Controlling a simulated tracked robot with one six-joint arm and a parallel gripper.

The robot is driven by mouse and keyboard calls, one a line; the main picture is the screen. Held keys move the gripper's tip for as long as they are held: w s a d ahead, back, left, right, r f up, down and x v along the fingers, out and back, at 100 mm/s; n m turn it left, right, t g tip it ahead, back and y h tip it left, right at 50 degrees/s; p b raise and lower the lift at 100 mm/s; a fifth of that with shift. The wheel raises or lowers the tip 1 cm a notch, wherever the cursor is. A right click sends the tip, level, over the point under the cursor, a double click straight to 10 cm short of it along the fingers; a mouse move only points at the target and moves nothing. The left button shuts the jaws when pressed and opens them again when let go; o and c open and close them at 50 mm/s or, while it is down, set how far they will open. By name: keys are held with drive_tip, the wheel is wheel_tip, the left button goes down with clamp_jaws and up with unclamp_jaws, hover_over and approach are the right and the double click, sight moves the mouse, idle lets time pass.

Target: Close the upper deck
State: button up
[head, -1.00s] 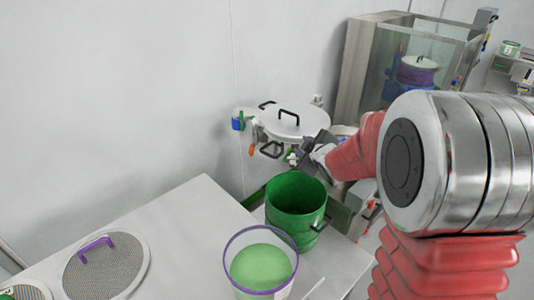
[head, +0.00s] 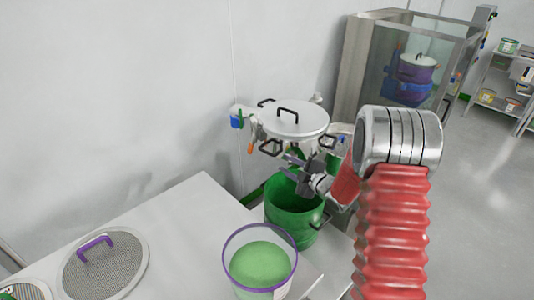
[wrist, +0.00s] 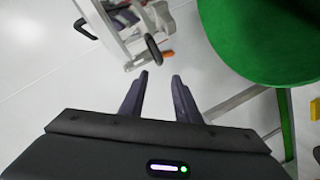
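The upper deck of the machine is a round pale unit with a white lid (head: 297,118) carrying a black bar handle, seen at the centre of the head view. The lid looks flat on top; whether a gap lies under its rim is too small to tell. Black loop handles (head: 271,147) stick out around it. My gripper (head: 289,166) is just below and in front of the deck, over the green bucket, apart from the lid. In the wrist view my gripper (wrist: 161,76) has its fingers apart with nothing between them. A black handle (wrist: 152,47) lies beyond the fingertips.
The green bucket (head: 292,222) stands below my gripper and shows in the wrist view (wrist: 265,35). A purple-rimmed tub of green powder (head: 260,265) and a mesh disc with purple handle (head: 105,268) are on the white table (head: 185,225). A glass cabinet (head: 403,60) stands behind.

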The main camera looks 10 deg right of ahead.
sight(267, 153)
idle(0.3)
drive_tip(key=x, duration=1.4)
drive_tip(key=shift+s, duration=0.1)
clamp_jaws()
idle(0.4)
drive_tip(key=shift+d, duration=0.2)
drive_tip(key=shift+s, duration=0.1)
